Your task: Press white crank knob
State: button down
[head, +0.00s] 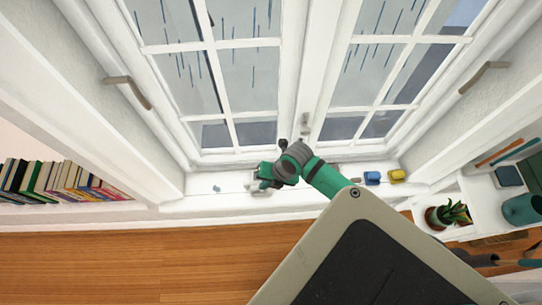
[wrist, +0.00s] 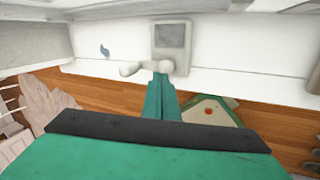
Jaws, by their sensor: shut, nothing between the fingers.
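A white crank with rounded ends shows in the wrist view, its knob (wrist: 130,68) at the left end. It lies in front of a grey box-like mount (wrist: 172,38) on the white sill. My gripper (wrist: 163,78) is shut and empty, its green fingers pointing at the right end of the crank. The fingertips overlap that end in the picture; I cannot tell whether they touch it. In the head view my gripper (head: 265,177) is low over the window sill, and it and the wrist largely hide the crank.
The white sill (head: 225,202) runs below the paned windows. A blue item (head: 372,178) and a yellow item (head: 397,175) sit on it to the right, a small bluish item (head: 216,188) to the left. A window handle (head: 305,123) is above my wrist. Books (head: 60,180) stand at left.

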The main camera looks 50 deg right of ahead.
aim_at(246, 186)
jog(key=shift+w+a+r, duration=0.1)
jog(key=shift+w+a, duration=0.4)
jog(key=shift+w, duration=0.2)
jog(key=shift+w+a, duration=0.5)
jog(key=shift+w, duration=0.15)
